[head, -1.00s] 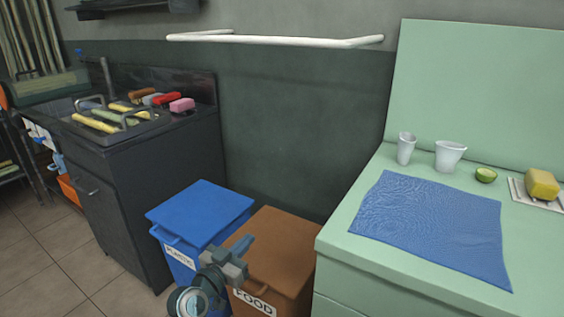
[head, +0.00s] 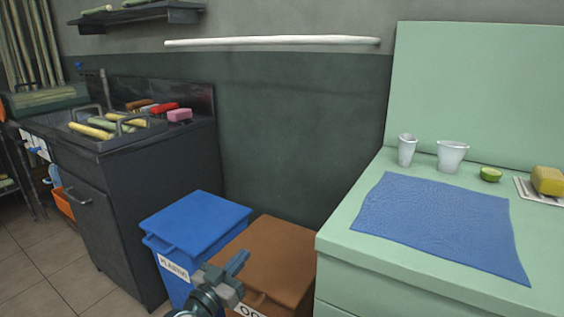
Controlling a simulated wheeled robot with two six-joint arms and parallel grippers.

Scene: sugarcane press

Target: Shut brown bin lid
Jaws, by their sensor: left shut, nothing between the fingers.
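The brown bin (head: 276,252) stands on the floor between the blue bin and the green counter. Its brown lid lies flat across the top and looks shut. A white label, partly hidden by my gripper, shows on its front. My left gripper (head: 238,263) is shut and empty, in front of the brown bin's left front part in the picture. I cannot tell whether it touches the lid. My right gripper is not in view.
The blue bin (head: 203,222), lid down, stands to the left. A dark sink cabinet (head: 135,222) is farther left. The green counter (head: 347,241) is close on the right, with a blue cloth (head: 440,222) and two cups. A white rail (head: 270,41) is on the wall.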

